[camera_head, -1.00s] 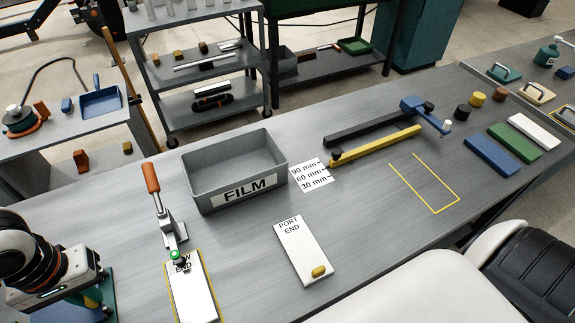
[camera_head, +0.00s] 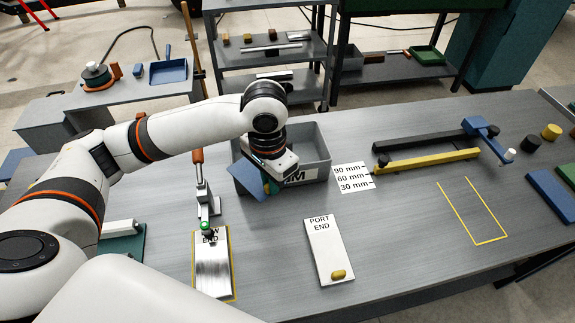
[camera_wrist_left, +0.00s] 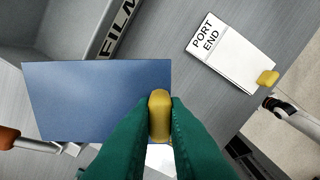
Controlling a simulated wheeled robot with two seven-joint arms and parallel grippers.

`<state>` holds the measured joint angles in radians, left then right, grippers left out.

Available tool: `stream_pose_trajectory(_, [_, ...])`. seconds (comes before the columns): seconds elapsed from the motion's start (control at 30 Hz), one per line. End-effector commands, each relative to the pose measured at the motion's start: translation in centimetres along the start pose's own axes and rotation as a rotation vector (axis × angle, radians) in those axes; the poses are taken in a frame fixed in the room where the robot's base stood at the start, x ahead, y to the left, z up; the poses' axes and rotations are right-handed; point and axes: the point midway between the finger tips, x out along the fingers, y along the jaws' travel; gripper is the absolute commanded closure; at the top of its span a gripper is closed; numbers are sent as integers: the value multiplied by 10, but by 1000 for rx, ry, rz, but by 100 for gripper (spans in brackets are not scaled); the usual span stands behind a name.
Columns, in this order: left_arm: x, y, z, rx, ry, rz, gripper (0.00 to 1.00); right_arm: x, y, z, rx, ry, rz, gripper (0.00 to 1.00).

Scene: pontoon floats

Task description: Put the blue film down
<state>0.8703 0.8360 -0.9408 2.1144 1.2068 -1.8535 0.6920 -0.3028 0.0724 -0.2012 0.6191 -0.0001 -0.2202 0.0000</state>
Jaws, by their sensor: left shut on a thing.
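The blue film (camera_head: 250,181) is a flat blue sheet, held at the near left side of the grey FILM bin (camera_head: 325,160). My left gripper (camera_head: 270,187) is shut on the film's yellow tab. In the left wrist view the film (camera_wrist_left: 95,100) spreads out left of the yellow tab, which sits between my green fingertips (camera_wrist_left: 159,115). The film is in front of the bin's labelled wall and hides part of the label. I cannot tell its exact height above the table. The bin's wall also shows in the left wrist view (camera_wrist_left: 75,30).
An orange-handled clamp (camera_head: 203,190) stands by a yellow-outlined plate (camera_head: 212,270). The mm card (camera_head: 354,178) and a blue-and-yellow frame (camera_head: 430,160) lie farther right. Bare table lies between.

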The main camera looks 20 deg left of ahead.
Motion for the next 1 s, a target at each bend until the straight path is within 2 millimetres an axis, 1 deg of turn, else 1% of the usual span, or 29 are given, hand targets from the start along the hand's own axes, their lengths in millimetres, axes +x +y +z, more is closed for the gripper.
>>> stream_pose_trajectory(0.03, [3,7,6,75,-1,1,100,3,-1,1,0,-2,-1,64])
stream_pose_trajectory(0.2, [9,27,23,357,-3,5,100,8,-4,3,-2,-5,-4,64])
stream_pose_trajectory(0.5, [19,66,48,860,0,7,100,16,-7,3,-3,-7,-9,64])
stream_pose_trajectory(0.7, [25,92,62,1195,0,7,100,21,-8,2,-3,-6,-10,64])
stream_pose_trajectory(1.0, [35,133,76,1695,0,2,100,29,-8,1,-2,-5,-10,64])
